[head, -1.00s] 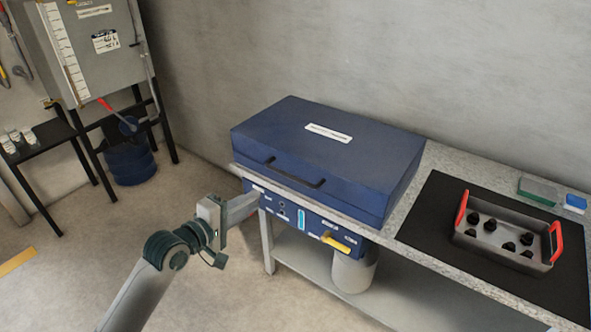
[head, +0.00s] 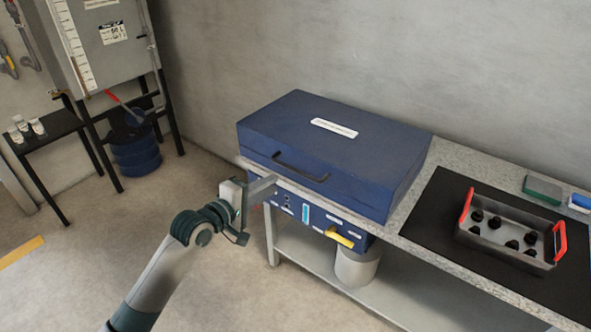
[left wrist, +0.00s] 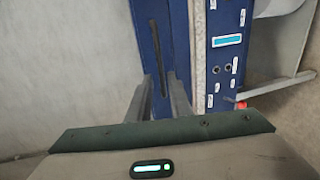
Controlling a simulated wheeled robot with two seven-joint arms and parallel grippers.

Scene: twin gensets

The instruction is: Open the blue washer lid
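The blue washer (head: 310,145) stands on the bench with its lid (head: 375,150) closed. A dark bar handle (head: 300,167) is on the lid's front. It also shows as a dark upright strip in the left wrist view (left wrist: 158,55). My left gripper (head: 272,185) is just in front of the washer, left of and slightly below the handle. In the left wrist view the two fingers (left wrist: 161,88) are apart, nothing is held between them, and the handle lies ahead in line with the gap. My right gripper is not in view.
A grey tray with red handles (head: 505,232) holds several dark parts on a black mat (head: 425,230). Below the washer are a blue control panel (head: 305,212) with a yellow lever (head: 340,238) and a grey cylinder (head: 357,266).

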